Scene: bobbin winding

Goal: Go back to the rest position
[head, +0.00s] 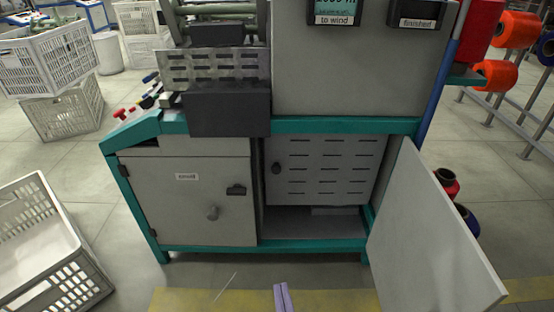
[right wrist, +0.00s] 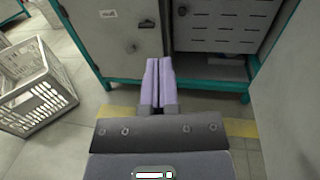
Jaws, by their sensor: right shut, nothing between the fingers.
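My right gripper (head: 283,297) shows at the bottom middle of the head view, in front of the machine and low over the floor. In the right wrist view its two lilac fingers (right wrist: 157,82) are shut together with nothing between them. They point at the machine's lower cabinet, apart from it. My left gripper is in neither view.
The winding machine's right cabinet door (head: 425,235) stands wide open towards me, right of my right gripper. The left cabinet door (head: 190,200) is shut. A grey crate (head: 75,285) is on the floor at left. Yellow floor tape (head: 190,300) runs before the machine.

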